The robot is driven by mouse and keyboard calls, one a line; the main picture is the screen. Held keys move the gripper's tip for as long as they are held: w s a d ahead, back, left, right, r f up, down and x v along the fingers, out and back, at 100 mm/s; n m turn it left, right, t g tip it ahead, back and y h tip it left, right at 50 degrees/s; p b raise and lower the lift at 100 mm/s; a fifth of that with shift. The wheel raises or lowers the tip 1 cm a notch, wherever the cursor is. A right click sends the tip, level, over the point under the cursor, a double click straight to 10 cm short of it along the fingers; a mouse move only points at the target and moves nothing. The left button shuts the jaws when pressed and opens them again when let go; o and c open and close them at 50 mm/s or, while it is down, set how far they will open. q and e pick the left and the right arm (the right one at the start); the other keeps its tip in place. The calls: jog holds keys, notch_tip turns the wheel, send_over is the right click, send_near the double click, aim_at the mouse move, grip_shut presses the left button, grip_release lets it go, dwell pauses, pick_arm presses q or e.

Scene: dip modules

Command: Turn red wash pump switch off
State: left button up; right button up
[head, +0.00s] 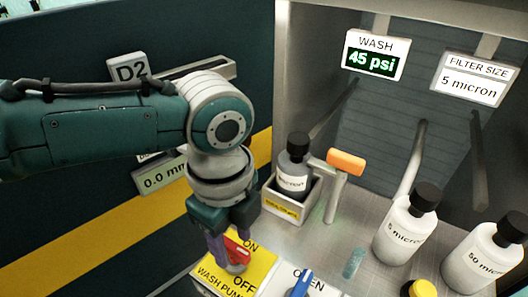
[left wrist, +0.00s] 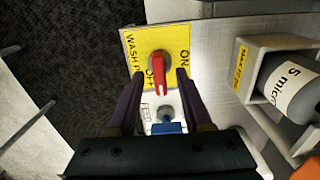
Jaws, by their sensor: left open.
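The red wash pump switch (head: 237,254) is a lever on a yellow plate (head: 262,262) marked ON, OFF and WASH PUMP. In the left wrist view the red lever (left wrist: 159,78) points down the picture from its round pivot, and the yellow plate (left wrist: 141,42) surrounds it. My left gripper (head: 234,245) is open and points down over the switch. In the left wrist view its purple fingers (left wrist: 160,76) stand on either side of the lever, with gaps visible. Whether they touch the plate cannot be told. My right gripper is not in view.
A dark bottle (head: 293,170) stands in a holder near an orange-handled lever (head: 346,162). White bottles (head: 407,230) stand right. The wash display (head: 374,56) reads 45 psi.

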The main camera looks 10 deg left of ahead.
aim_at(233, 245)
pick_arm(q)
notch_tip(233, 245, up, 10)
jog(key=p, duration=0.3)
dwell(0.5)
